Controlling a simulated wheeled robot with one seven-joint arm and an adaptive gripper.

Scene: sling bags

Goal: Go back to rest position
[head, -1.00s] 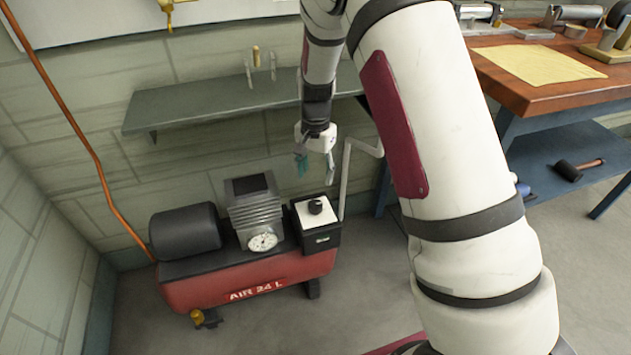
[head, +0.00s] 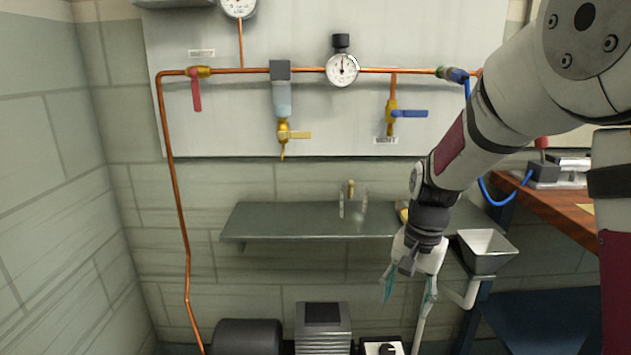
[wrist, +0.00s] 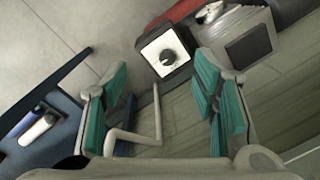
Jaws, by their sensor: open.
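My gripper (head: 408,288) hangs at the end of my arm, in front of the wall and near the right end of the grey shelf. Its teal-padded fingers point down, spread apart, with nothing between them. In the wrist view my gripper (wrist: 160,105) also shows open and empty. Beyond its fingers are the compressor's switch box with a black knob (wrist: 167,57) and a bent grey pipe (wrist: 135,135).
The grey shelf (head: 290,222) holds small fittings. A grey funnel (head: 487,250) stands right beside my gripper. The compressor (head: 323,325) is below. Copper piping (head: 175,180), valves and a gauge (head: 342,70) line the wall. A wooden workbench (head: 560,205) is at right.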

